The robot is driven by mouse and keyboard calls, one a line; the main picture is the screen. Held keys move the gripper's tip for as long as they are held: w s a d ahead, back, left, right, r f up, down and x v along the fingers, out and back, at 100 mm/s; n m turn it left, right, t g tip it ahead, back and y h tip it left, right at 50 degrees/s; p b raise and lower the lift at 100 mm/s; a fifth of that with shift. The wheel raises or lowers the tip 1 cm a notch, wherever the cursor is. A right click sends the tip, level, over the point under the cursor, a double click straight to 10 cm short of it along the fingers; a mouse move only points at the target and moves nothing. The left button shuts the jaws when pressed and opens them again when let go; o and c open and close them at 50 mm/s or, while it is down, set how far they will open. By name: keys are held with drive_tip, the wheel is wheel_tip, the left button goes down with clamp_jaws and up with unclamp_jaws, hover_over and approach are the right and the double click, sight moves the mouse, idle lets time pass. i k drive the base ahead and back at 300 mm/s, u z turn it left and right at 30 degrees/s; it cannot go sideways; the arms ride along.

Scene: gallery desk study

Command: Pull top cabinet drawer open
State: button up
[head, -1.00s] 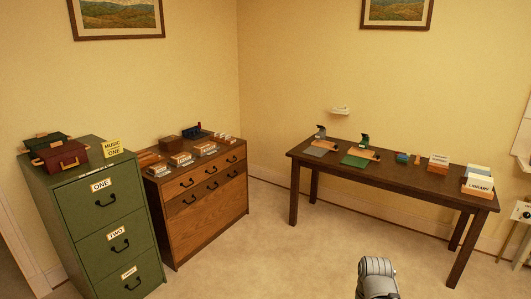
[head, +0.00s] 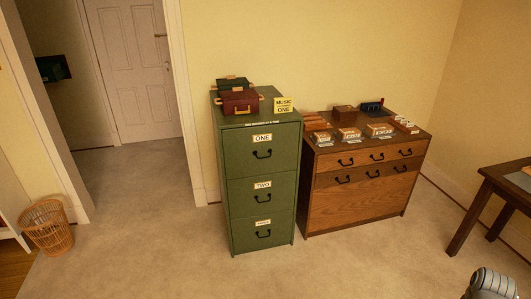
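The green filing cabinet (head: 261,185) stands near the middle of the head view against the wall. Its top drawer (head: 262,152) carries a label reading ONE and a dark curved handle, and it looks closed. Below it are a drawer labelled TWO (head: 263,197) and a bottom drawer (head: 263,234) whose label is too small to read; both look closed. Part of my arm shows at the bottom right corner, well apart from the cabinet. My gripper is not in the picture.
Red and green boxes (head: 240,101) and a MUSIC ONE sign (head: 284,105) sit on the cabinet. A wooden chest of drawers (head: 362,205) stands to its right, a dark table (head: 500,190) farther right. A wicker basket (head: 47,228) stands left. The carpet in front is clear.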

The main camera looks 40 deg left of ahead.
sight(256, 150)
drive_tip(key=u, duration=0.25)
drive_tip(key=i, duration=0.7)
drive_tip(key=u, duration=0.9)
drive_tip(key=i, duration=0.8)
drive_tip(key=u, duration=0.5)
drive_tip(key=k, duration=0.9)
drive_tip(key=u, duration=0.2)
drive_tip(key=i, duration=0.3)
drive_tip(key=z, duration=0.1)
